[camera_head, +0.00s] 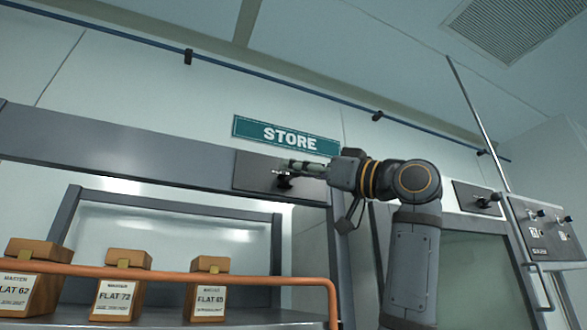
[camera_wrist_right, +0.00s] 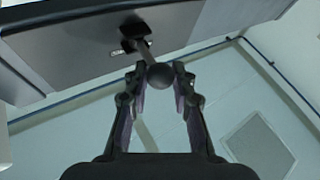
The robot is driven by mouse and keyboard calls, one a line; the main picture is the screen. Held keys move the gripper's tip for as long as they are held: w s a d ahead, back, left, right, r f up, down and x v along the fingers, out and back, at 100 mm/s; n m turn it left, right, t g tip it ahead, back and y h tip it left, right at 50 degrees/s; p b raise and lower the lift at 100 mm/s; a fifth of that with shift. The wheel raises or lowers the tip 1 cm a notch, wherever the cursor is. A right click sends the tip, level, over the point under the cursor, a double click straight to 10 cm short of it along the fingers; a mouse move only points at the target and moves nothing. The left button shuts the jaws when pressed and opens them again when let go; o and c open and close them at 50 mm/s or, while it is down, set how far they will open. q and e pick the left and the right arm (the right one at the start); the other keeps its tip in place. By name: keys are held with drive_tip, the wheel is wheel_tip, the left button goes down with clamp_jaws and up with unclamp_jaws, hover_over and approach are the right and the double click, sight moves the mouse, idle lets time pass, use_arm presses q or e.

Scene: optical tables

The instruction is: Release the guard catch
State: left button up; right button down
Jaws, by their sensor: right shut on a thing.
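The guard catch (camera_head: 284,183) is a small dark lever on a grey plate (camera_head: 250,172), on the beam below the STORE sign. The right wrist view shows its dark bracket, a short arm and a round black knob (camera_wrist_right: 160,76). My right gripper (camera_head: 296,166) is at the catch, its fingers pointing left in the head view. In the right wrist view my right gripper (camera_wrist_right: 160,84) has its two fingertips on either side of the knob and is shut on it. The fingers partly hide the catch in the head view. My left gripper is not in view.
An orange rail (camera_head: 170,273) runs in front of several wooden boxes (camera_head: 120,288) in the bay at lower left. A second dark catch (camera_head: 483,202) is on the right bay. A control box (camera_head: 545,232) and a thin pole stand at far right.

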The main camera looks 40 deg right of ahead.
drive_tip(key=shift+w+d+f+n+g+y+p, duration=0.1)
drive_tip(key=shift+d+n+g+y+p, duration=0.3)
drive_tip(key=shift+n+g+y, duration=0.9)
drive_tip(key=shift+w+d+f+n+g+y+p, duration=0.15)
drive_tip(key=shift+d+n+g+y, duration=0.55)
drive_tip(key=shift+g+y, duration=1.05)
drive_tip(key=shift+d+n+g+y+p, duration=0.35)
drive_tip(key=shift+n+g+y, duration=0.8)
drive_tip(key=shift+y, duration=0.8)
drive_tip(key=c, duration=1.5)
unclamp_jaws()
drive_tip(key=o, duration=0.4)
drive_tip(key=shift+s, duration=0.15)
drive_tip(key=v, duration=1.1)
drive_tip(key=shift+f, duration=0.2)
